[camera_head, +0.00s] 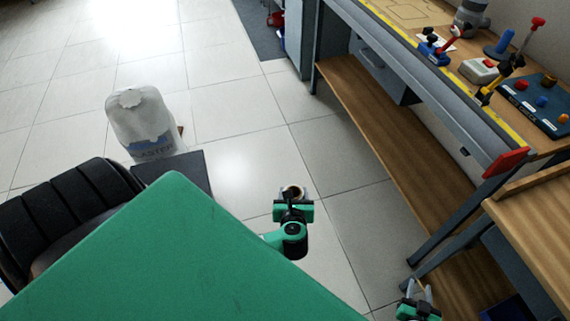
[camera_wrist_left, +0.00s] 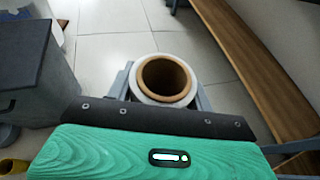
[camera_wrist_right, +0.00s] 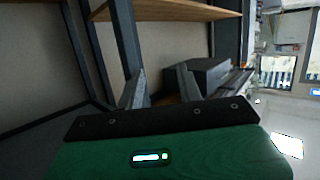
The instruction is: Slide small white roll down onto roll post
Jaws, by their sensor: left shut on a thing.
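The small white roll (camera_wrist_left: 165,78) has a brown cardboard core and shows end-on in the left wrist view. My left gripper (camera_wrist_left: 163,92) is shut on it, one finger on each side. In the head view the roll (camera_head: 293,189) is small and partly hidden by my left gripper (camera_head: 293,205), held over the floor between the green surface and the workbench. My right gripper (camera_head: 420,292) is open and empty at the lower right; its parted fingers also show in the right wrist view (camera_wrist_right: 160,88). I cannot identify the roll post for certain; a blue upright post (camera_head: 500,45) stands on the bench.
The workbench (camera_head: 405,45) has a wooden lower shelf (camera_head: 385,125) and carries clamps and a blue board (camera_head: 535,103). A wooden top (camera_head: 535,225) stands at right. Floor between is clear.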

